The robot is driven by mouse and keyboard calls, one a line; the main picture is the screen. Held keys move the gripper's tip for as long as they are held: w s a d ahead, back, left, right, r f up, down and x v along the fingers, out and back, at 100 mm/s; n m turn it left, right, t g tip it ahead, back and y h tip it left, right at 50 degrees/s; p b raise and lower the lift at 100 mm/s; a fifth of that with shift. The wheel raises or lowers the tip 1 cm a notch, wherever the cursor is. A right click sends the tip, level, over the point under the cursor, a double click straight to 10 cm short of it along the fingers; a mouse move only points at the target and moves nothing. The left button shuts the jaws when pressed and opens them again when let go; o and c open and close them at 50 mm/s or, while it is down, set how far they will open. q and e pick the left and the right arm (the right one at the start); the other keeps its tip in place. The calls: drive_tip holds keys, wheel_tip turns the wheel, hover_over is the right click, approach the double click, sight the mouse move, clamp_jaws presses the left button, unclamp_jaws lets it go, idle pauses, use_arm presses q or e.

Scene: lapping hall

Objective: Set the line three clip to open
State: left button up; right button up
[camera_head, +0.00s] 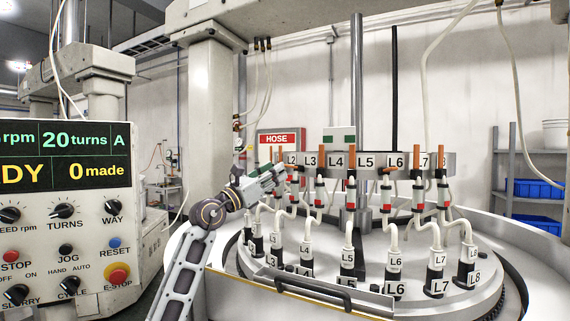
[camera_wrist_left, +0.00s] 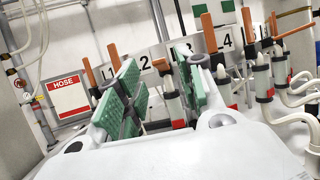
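The clips stand in a row in front of a curved label rail (camera_head: 350,163), each with an orange lever over a pale body and tube. The L3 label is at the left of this rail. My left gripper (camera_head: 283,178) is beside the L2 and L3 labels and covers part of the clips there. In the left wrist view its two green-padded fingers (camera_wrist_left: 160,92) are apart. A clip with an orange lever (camera_wrist_left: 161,66) shows between them, near labels 2 and 3. I cannot tell for certain that it is the line three clip, nor whether the pads touch it. My right gripper is not in view.
Neighbouring clips (camera_head: 387,190) stand close to the right. Labelled bottles (camera_head: 348,260) and bent tubes stand below on the round machine table. A control panel (camera_head: 68,220) is at the left. A red HOSE sign (camera_head: 277,139) hangs behind.

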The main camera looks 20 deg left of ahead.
sight(289, 166)
use_arm(q)
drive_tip(key=p+x, duration=0.1)
drive_tip(key=x, duration=0.4)
drive_tip(key=shift+w+d+r, duration=0.2)
drive_tip(key=shift+w, duration=0.05)
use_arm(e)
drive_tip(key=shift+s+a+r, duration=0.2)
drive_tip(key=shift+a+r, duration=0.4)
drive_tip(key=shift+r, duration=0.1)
use_arm(q)
drive_tip(key=c, duration=0.7)
clamp_jaws()
